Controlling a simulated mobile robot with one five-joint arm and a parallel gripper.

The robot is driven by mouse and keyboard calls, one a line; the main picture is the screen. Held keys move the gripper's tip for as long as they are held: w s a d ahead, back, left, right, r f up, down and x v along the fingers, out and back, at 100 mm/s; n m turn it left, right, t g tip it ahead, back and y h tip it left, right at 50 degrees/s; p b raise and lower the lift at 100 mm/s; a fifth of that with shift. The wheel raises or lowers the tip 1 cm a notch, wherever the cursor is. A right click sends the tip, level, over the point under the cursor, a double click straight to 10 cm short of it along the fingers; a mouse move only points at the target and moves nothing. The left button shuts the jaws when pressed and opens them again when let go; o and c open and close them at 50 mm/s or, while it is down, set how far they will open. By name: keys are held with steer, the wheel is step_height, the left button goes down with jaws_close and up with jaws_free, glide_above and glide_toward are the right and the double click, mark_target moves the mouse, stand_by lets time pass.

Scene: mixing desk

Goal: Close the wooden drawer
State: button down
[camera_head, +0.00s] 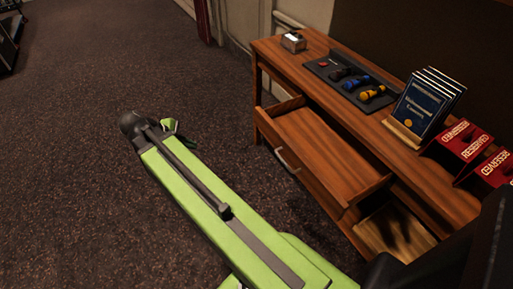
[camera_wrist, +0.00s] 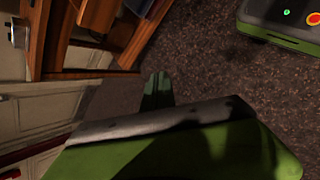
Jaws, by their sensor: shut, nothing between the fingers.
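The wooden drawer (camera_head: 325,145) sticks out of the front of the wooden desk in the head view, open toward the floor on the left. Its metal handle (camera_head: 286,159) is on its front. The inside that shows looks empty. My gripper (camera_head: 169,125) is at the far end of my green arm, above the carpet, to the left of the drawer and apart from it. Its fingers are partly hidden by the wrist. In the wrist view my gripper (camera_wrist: 157,90) is shut and holds nothing, with wooden furniture (camera_wrist: 60,35) at upper left.
The desk top (camera_head: 285,58) bears a small box (camera_head: 293,42), a dark tray (camera_head: 322,71) with several colored items, blue booklets (camera_head: 428,105) in a stand and red reserved signs (camera_head: 466,142). An open compartment (camera_head: 395,232) is at lower right. Carpet (camera_head: 90,190) on the left is clear.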

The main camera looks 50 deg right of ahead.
steer(key=d+f+n+g+h+b, duration=0.2)
steer(key=d+f+n+h+b, duration=0.25)
steer(key=d+f+b, duration=0.7)
steer(key=n+g+h+b, duration=0.25)
steer(key=h+b, duration=0.25)
steer(key=b, duration=0.6)
glide_toward(262, 125)
steer(key=shift+n, duration=0.5)
steer(key=x, duration=0.6)
steer(key=shift+s+d+r, duration=0.2)
steer(key=shift+s+d, duration=0.1)
steer(key=shift+d, duration=0.05)
